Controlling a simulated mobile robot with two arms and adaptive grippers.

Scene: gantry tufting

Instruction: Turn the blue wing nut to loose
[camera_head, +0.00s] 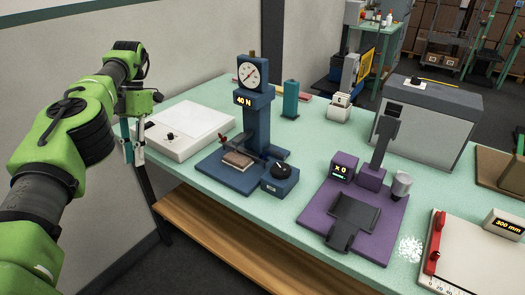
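A blue test stand (258,122) with a round dial gauge (249,73) and a "40 N" display stands left of centre on the table. A brown pad (237,160) lies on its blue base under a small clamp. A blue box with a black knob (281,170) sits at the right of this base. The blue wing nut is too small to make out clearly on the stand. My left gripper (132,154) points down at the table's left edge, left of the stand and apart from it. Its finger opening is not clear. My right gripper is not in view.
A white panel (189,130) lies between my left gripper and the blue stand. A purple device (378,222) with an "x 0" display is to the right. A teal block (290,99) stands behind. The mint table (310,150) has narrow free strips between devices.

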